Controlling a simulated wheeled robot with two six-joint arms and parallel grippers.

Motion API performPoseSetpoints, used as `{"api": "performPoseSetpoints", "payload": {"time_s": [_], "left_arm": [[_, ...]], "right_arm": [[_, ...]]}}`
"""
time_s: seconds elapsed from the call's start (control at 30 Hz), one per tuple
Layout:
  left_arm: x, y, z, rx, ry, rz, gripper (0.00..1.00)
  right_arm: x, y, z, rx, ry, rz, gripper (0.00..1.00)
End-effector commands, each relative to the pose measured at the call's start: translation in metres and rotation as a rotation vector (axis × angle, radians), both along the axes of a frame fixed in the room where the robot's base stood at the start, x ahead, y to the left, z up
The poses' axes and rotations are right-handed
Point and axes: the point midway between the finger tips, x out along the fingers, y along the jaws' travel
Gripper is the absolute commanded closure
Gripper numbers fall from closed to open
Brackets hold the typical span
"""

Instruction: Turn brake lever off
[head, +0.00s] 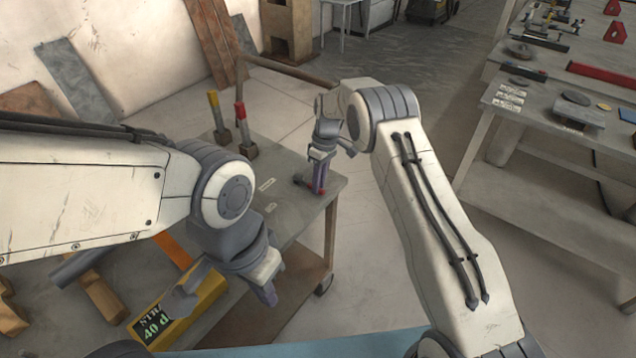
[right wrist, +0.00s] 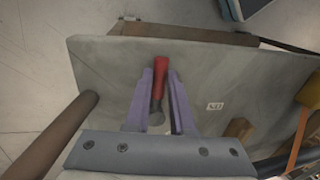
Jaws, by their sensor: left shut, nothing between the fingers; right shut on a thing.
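A red-handled lever (right wrist: 159,80) with a dark grey lower part stands at the table's corner; I take it for the brake lever. In the head view only a bit of its red (head: 323,189) shows by my right gripper. My right gripper (head: 319,183) points down and is shut on the lever, with a purple finger on each side of it in the right wrist view (right wrist: 160,103). My left gripper (head: 268,293) is shut and empty, pointing down in front of the table, nearer to me.
The grey table (head: 300,215) also bears a red-topped lever (head: 241,115), a yellow-topped lever (head: 214,102) and small white labels (head: 266,185). A yellow box with a display (head: 160,322) is beside my left gripper. A workbench with tools (head: 545,95) stands at right; floor between is clear.

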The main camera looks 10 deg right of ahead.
Motion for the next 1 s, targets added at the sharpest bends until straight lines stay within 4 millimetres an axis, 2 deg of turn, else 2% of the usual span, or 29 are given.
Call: {"api": "performPoseSetpoints", "payload": {"time_s": [0.13,0.17,0.2,0.23,0.5,0.63,0.77,1.0], "left_arm": [[0.0,0.0,0.0,0.0,0.0,0.0,1.0],[0.0,0.0,0.0,0.0,0.0,0.0,1.0],[0.0,0.0,0.0,0.0,0.0,0.0,1.0],[0.0,0.0,0.0,0.0,0.0,0.0,1.0],[0.0,0.0,0.0,0.0,0.0,0.0,1.0],[0.0,0.0,0.0,0.0,0.0,0.0,1.0],[0.0,0.0,-0.002,0.0,0.0,0.0,1.0],[0.0,0.0,-0.002,0.0,0.0,0.0,1.0]], "right_arm": [[0.004,0.0,0.002,0.0,-0.014,0.001,1.0],[0.004,0.0,0.002,0.0,-0.014,0.001,0.67],[0.004,0.0,0.002,-0.001,-0.014,0.0,0.51],[0.003,0.0,0.002,-0.001,-0.013,0.0,0.48],[0.002,-0.001,0.001,0.0,-0.006,-0.001,0.48],[0.003,-0.002,0.008,0.0,-0.008,-0.001,0.48],[0.007,-0.004,0.028,-0.001,-0.011,0.0,0.48],[0.014,-0.011,0.076,0.0,-0.012,-0.001,0.48]]}}
